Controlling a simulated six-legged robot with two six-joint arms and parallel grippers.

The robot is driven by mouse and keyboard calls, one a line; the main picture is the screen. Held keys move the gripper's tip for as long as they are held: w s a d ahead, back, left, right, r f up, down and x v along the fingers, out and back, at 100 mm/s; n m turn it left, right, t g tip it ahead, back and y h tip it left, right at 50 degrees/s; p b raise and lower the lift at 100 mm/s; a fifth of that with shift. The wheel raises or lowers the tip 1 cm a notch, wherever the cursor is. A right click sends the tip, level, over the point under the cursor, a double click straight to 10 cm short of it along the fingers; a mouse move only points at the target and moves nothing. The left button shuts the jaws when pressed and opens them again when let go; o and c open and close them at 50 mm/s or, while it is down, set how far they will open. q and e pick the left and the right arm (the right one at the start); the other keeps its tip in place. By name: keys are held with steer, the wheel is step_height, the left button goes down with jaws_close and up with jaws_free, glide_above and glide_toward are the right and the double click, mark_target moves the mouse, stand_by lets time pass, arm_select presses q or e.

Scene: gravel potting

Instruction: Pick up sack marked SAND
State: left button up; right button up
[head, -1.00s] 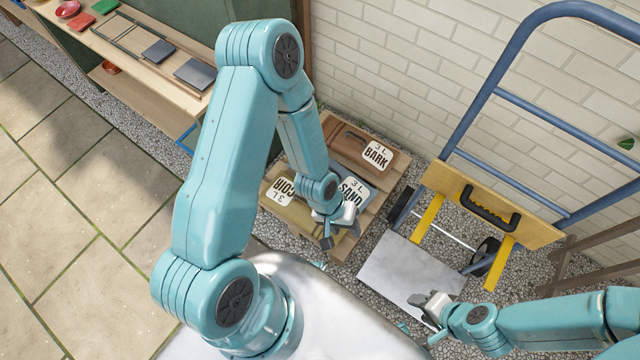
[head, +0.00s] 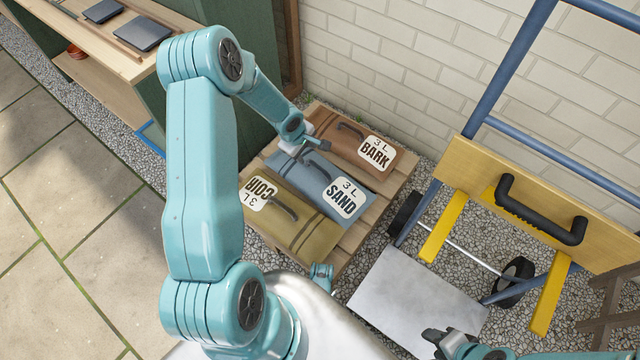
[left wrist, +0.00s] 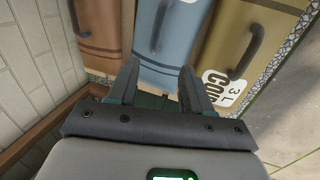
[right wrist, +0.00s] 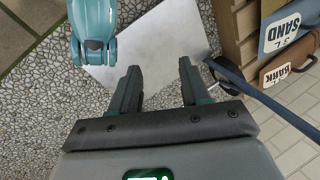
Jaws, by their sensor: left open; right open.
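The blue-grey sack marked SAND (head: 308,184) lies between the other two sacks on a wooden pallet, with a black handle on top. My left gripper (head: 306,150) is open and empty near the handle's far-left end. In the left wrist view the SAND sack (left wrist: 174,50) and its handle (left wrist: 160,26) lie ahead of the open fingers (left wrist: 160,78), apart from them. My right gripper (head: 436,340) is open and empty by the metal plate. In the right wrist view its fingers (right wrist: 160,82) are apart, and the SAND sack (right wrist: 287,32) shows at upper right.
The brown BARK sack (head: 335,138) and olive COIR sack (head: 305,232) flank SAND closely on the pallet (head: 398,180). A hand truck with a blue frame (head: 497,75) and bare metal plate (head: 415,300) stands to the right. A brick wall (head: 400,50) is behind.

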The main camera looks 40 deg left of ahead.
arm_select(q)
steer(key=b+x, duration=0.2)
steer(key=x, duration=0.8)
steer(key=shift+f, duration=0.25)
steer(key=b+x, duration=0.1)
steer(key=x, duration=0.1)
steer(key=b+x, duration=0.1)
steer(key=x, duration=0.2)
steer(key=shift+w+d, duration=0.2)
steer(key=shift+w, duration=0.2)
jaws_close()
arm_select(e)
steer(key=shift+t, duration=0.5)
steer(key=f, duration=0.1)
steer(key=w+f, duration=0.1)
steer(key=f, duration=0.1)
steer(key=w+f, duration=0.1)
steer(key=shift+d+f, duration=0.2)
steer(key=shift+d, duration=0.05)
arm_select(q)
steer(key=shift+w+a+r, duration=0.1)
steer(key=shift+w+r, duration=0.1)
steer(key=shift+r, duration=0.05)
steer(key=shift+f, duration=0.1)
